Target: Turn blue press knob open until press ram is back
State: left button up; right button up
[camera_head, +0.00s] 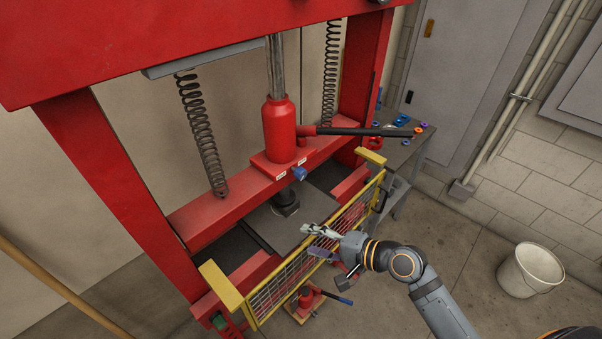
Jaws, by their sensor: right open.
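The red press frame (122,160) fills the left and middle of the head view. A red bottle jack (280,128) stands on its crossbeam with its chrome rod (276,62) showing above. The small blue knob (299,173) is at the jack's foot, on the front side. The dark press ram (286,199) shows below the crossbeam, above the grey bed plate. My right gripper (318,240) is open and empty at the yellow mesh guard, below and to the right of the knob, apart from it. My left gripper is out of view.
The black pump handle (352,131) sticks out to the right from the jack. The yellow mesh guard (300,268) runs along the press front. A small red jack (305,301) stands on the floor. A side table (400,150) holds coloured rings. A white bucket (531,270) stands at right.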

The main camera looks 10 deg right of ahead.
aim_at(304, 175)
jog(key=w+d+r+m+t, duration=0.6)
jog(key=w+r+m, duration=0.2)
jog(key=m, duration=0.5)
jog(key=shift+y, duration=0.3)
jog(key=p+x, duration=0.1)
jog(key=x, duration=0.2)
jog(key=p+x, duration=0.1)
jog(key=x, duration=0.2)
jog(key=p+x, duration=0.2)
jog(key=x, duration=0.1)
jog(key=shift+w+a+f, duration=0.1)
jog(key=shift+a+f, duration=0.15)
jog(key=shift+w+a+f, duration=0.1)
jog(key=shift+w+a, duration=0.1)
jog(key=shift+w, duration=0.1)
grip_shut()
